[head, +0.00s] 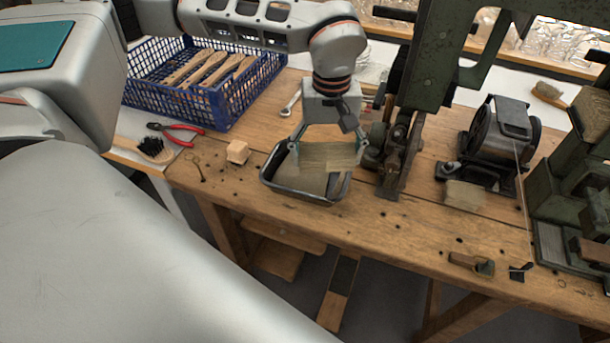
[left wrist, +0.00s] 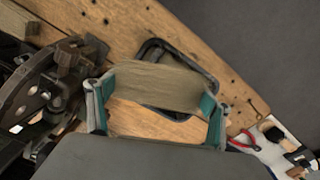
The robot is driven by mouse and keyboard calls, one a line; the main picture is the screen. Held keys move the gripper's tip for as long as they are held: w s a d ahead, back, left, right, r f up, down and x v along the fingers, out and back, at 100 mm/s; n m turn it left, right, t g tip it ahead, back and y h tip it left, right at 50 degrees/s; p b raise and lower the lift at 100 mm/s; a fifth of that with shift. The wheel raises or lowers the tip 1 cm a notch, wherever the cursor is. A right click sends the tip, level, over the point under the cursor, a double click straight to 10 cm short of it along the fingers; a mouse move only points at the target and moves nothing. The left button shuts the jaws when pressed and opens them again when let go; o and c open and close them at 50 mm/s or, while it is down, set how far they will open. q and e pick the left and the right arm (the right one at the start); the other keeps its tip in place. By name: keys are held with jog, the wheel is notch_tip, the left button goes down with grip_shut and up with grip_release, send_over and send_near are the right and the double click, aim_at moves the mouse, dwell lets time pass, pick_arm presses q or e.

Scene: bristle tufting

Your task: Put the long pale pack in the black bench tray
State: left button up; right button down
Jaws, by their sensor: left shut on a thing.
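The long pale pack (head: 328,156) is a bundle of straw-coloured bristle. My left gripper (head: 326,150) is shut on it, with one finger at each end, and holds it level over the black bench tray (head: 268,183). The left wrist view also shows the pack (left wrist: 160,86) between the green-padded fingers of the left gripper (left wrist: 158,100). The tray (left wrist: 203,69) shows partly behind the pack there. A greyish pale piece lies inside the tray in the head view. Whether the pack touches the tray, I cannot tell. My right gripper is not in view.
A small wooden block (head: 237,152) stands left of the tray. A blue crate (head: 216,107) with wooden brush backs is behind it. A dark green machine (head: 398,140) stands close on the right. Red pliers (head: 178,132) and a black-bristled brush (head: 152,149) lie at the left.

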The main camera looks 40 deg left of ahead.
pick_arm(q)
notch_tip(320, 180, up, 4)
jog(key=w+a+n+p, duration=0.2)
jog(key=n, duration=1.1)
notch_tip(320, 180, up, 4)
jog(key=n+p, duration=0.3)
jog(key=n, duration=1.5)
send_over(308, 181)
notch_tip(308, 181, down, 20)
jog(key=shift+a+r+p, duration=0.1)
jog(key=shift+p, duration=0.45)
jog(key=shift+f, duration=0.2)
jog(key=o, duration=1.1)
